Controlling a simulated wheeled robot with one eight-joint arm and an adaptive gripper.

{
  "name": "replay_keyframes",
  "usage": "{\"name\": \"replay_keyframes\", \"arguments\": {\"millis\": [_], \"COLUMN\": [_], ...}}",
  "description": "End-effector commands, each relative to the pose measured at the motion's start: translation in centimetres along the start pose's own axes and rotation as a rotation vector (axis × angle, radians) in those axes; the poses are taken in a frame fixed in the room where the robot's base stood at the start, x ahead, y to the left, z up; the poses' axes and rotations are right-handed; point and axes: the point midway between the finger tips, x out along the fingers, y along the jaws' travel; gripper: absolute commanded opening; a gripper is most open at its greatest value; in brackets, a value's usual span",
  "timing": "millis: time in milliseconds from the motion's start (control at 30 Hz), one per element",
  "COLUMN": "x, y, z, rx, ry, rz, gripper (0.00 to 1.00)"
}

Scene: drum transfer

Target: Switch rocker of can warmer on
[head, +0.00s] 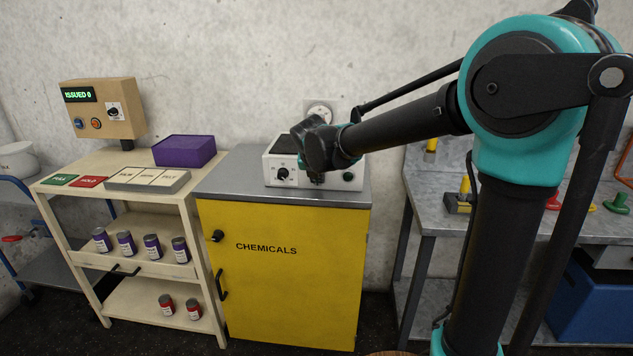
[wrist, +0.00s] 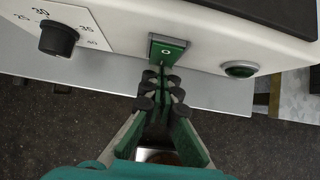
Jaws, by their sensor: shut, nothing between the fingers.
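The can warmer (head: 272,176) is a white box with a dark top on the grey top of the yellow cabinet. In the wrist view its front (wrist: 200,32) shows a black knob (wrist: 58,38) with a number scale, a green rocker (wrist: 167,52) marked with a circle in a dark frame, and a round green lamp or button (wrist: 240,70). My gripper (wrist: 166,80) is shut and empty, its fingertips right at the lower edge of the rocker; whether they touch it I cannot tell. In the head view my arm hides the rocker and the fingertips.
The yellow cabinet (head: 285,275) is marked CHEMICALS. At left a cream shelf cart (head: 150,265) holds small cans, a purple box (head: 184,150) and a control box reading ISSUED 0 (head: 100,108). A grey workbench (head: 425,205) stands right. A wall socket (head: 319,112) is behind the warmer.

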Motion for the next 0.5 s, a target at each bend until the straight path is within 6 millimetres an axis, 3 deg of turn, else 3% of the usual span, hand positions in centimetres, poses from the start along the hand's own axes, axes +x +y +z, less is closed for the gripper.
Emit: {"name": "replay_keyframes", "arguments": {"millis": [500], "x": [0.53], "y": [-0.04], "z": [0.26], "rx": [0.001], "ry": [-0.066], "rz": [-0.002], "gripper": [0.0]}}
